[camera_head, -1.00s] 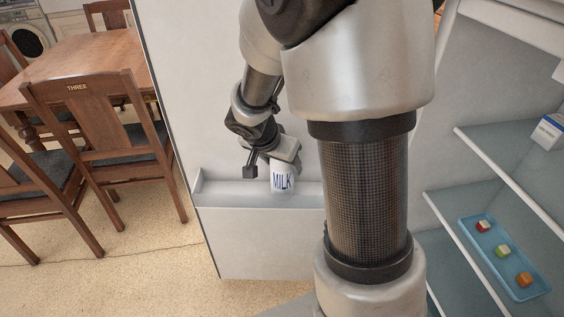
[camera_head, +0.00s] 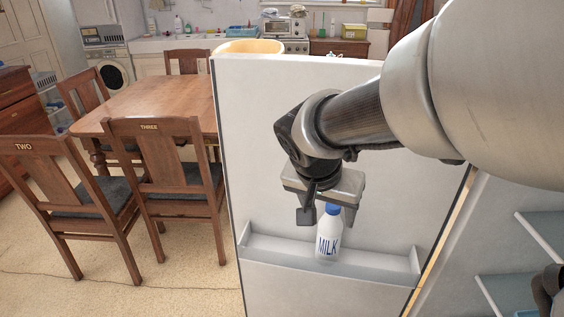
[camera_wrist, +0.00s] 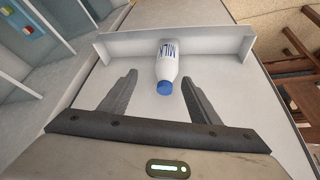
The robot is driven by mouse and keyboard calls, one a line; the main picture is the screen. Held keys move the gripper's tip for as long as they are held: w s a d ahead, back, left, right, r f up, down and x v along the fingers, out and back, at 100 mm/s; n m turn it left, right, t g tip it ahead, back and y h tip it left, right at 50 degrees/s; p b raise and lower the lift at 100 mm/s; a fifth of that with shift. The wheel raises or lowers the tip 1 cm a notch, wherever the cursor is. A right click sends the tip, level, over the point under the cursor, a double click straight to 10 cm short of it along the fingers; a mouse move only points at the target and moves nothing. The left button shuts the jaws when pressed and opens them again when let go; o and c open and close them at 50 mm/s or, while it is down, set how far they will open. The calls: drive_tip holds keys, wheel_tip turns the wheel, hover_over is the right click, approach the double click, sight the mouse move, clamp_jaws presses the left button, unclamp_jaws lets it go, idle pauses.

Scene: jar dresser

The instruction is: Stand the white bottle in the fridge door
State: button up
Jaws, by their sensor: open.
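The white bottle (camera_head: 328,240) with a blue cap and "MILK" lettering stands upright in the shelf (camera_head: 290,260) on the inside of the open fridge door (camera_head: 280,120). The wrist view also shows the bottle (camera_wrist: 166,62), its cap toward my gripper. My gripper (camera_head: 328,217) is open, just above and in front of the bottle. In the wrist view its two fingers (camera_wrist: 158,92) are apart, one on each side of the cap, with clear gaps and no contact.
The fridge shelves (camera_head: 510,300) are at the lower right. A blue tray (camera_wrist: 38,20) with small blocks sits inside the fridge. Wooden chairs (camera_head: 165,170) and a table (camera_head: 160,100) stand left of the door. The rest of the door shelf is empty.

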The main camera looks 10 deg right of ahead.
drive_tip(key=s+a+r+n+y, duration=0.1)
drive_tip(key=s+a+r+n, duration=0.1)
drive_tip(key=s, duration=0.3)
drive_tip(key=s+a+r+n+t+y, duration=0.1)
drive_tip(key=s+a+r+n+y, duration=0.1)
drive_tip(key=s+n, duration=0.3)
drive_tip(key=shift+s+a+r+t+y, duration=0.25)
drive_tip(key=shift+s+r+t+y, duration=0.05)
drive_tip(key=shift+s+r, duration=0.5)
drive_tip(key=c, duration=0.6)
drive_tip(key=shift+s+f, duration=0.1)
drive_tip(key=shift+c, duration=0.3)
